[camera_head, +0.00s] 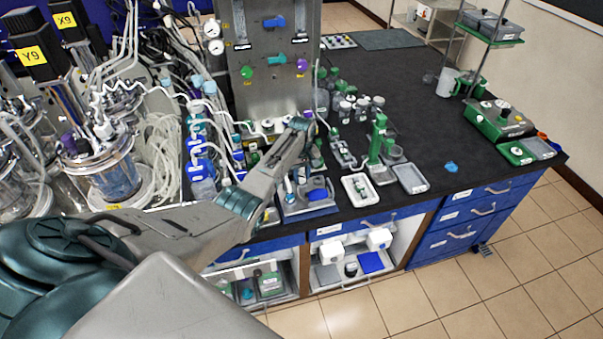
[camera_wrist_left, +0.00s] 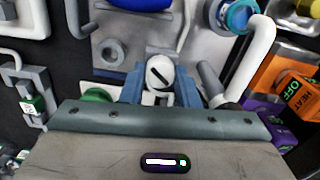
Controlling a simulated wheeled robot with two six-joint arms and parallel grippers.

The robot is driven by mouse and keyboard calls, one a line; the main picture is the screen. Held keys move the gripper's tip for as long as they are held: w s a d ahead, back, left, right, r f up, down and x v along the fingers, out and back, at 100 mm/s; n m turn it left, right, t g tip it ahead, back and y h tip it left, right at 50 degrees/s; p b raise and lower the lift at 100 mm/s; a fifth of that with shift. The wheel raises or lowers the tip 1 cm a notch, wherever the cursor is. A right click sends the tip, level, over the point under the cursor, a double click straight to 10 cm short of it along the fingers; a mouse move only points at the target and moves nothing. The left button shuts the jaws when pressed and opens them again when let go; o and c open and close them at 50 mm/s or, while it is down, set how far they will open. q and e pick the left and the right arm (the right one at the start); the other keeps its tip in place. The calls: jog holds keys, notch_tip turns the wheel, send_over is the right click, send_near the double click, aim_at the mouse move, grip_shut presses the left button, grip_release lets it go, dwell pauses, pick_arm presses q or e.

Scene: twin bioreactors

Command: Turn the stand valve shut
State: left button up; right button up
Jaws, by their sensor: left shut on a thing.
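My left arm comes in from the left in the head view, and its gripper (camera_head: 309,117) reaches to the foot of the steel panel. The fingertips are small there, and what they hold cannot be made out. In the left wrist view the two blue fingers of the left gripper (camera_wrist_left: 159,88) stand on either side of a white round knob with a dark slot (camera_wrist_left: 160,70), which appears to be the stand valve. The gripper is shut on it. The slot runs slantwise. The lower part of the valve is hidden behind the gripper body. My right gripper is in neither view.
The steel panel (camera_head: 275,95) with coloured knobs stands behind the gripper. Glass vessels (camera_head: 105,170) and tubing crowd the left. Bottles (camera_head: 365,103) and a green stand (camera_head: 377,140) are to the right. An orange block (camera_wrist_left: 285,75) is close by at right. The dark bench (camera_head: 430,120) is mostly clear farther right.

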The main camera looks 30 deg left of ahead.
aim_at(302, 177)
pick_arm(q)
jog(key=m, duration=0.5)
jog(key=shift+m, duration=2.5)
jog(key=shift+r, duration=0.1)
jog(key=o, duration=1)
notch_tip(302, 177, up, 11)
jog(key=b, duration=0.3)
